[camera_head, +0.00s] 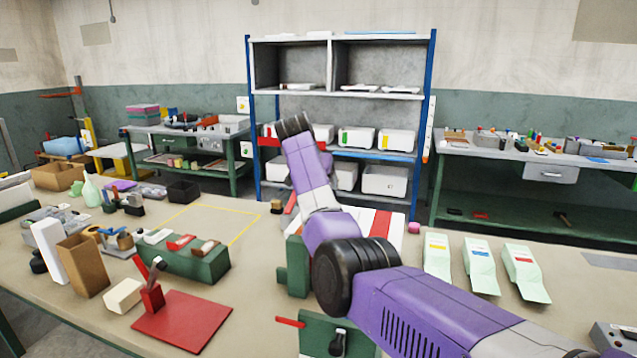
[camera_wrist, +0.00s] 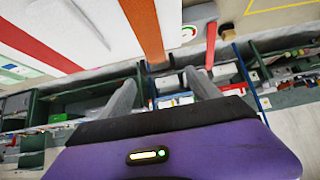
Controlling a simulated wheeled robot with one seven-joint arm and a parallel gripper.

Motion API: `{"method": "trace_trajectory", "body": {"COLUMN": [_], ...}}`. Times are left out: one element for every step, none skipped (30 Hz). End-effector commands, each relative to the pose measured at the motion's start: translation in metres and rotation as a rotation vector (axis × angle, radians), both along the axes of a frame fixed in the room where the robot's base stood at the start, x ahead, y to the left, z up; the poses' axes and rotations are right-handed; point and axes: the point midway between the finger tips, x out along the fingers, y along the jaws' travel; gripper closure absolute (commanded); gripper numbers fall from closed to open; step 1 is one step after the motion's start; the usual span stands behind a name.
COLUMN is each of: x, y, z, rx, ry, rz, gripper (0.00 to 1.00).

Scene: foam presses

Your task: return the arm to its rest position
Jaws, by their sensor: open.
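My purple arm (camera_head: 425,310) rises from the lower right of the head view over the workbench, its upper link bent up toward the shelf. My purple wrist housing (camera_wrist: 175,155) fills the bottom of that view.
The workbench (camera_head: 250,270) holds a red-based press (camera_head: 185,320), a green block holder (camera_head: 185,262), a cardboard box (camera_head: 82,265) and pale green packets (camera_head: 480,265). A striped white panel (camera_head: 385,222) lies behind my arm. A blue-framed shelf (camera_head: 430,90) stands behind.

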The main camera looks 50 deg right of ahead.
Motion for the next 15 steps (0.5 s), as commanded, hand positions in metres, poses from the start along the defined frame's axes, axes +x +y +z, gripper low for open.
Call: {"method": "trace_trajectory", "body": {"x": [-0.0007,-0.0011,-0.0016,-0.0019,-0.0020,-0.0020,-0.0020,-0.0020,-0.0020,-0.0020,-0.0020,-0.0020,-0.0020,-0.0020,-0.0020], "y": [0.0019,0.0028,0.0035,0.0039,0.0041,0.0043,0.0043,0.0043,0.0042,0.0042,0.0042,0.0041,0.0041,0.0041,0.0041], "z": [0.0011,0.0020,0.0030,0.0035,0.0038,0.0041,0.0041,0.0042,0.0042,0.0042,0.0042,0.0042,0.0042,0.0042,0.0042], "rx": [0.000,0.000,0.001,0.000,0.000,0.000,0.000,0.000,0.000,0.000,0.000,0.000,0.000,0.000,0.000], "ry": [0.000,0.000,0.001,0.002,0.002,0.002,0.002,0.002,0.002,0.002,0.002,0.002,0.002,0.002,0.002], "rz": [0.000,0.000,0.001,0.000,0.000,0.000,0.000,0.000,0.000,0.000,0.000,0.000,0.000,0.000,0.000], "gripper": [0.29,0.29,0.29,0.29,0.29,0.29,0.29,0.29,0.29,0.29,0.29,0.29,0.29,0.29,0.29]}}
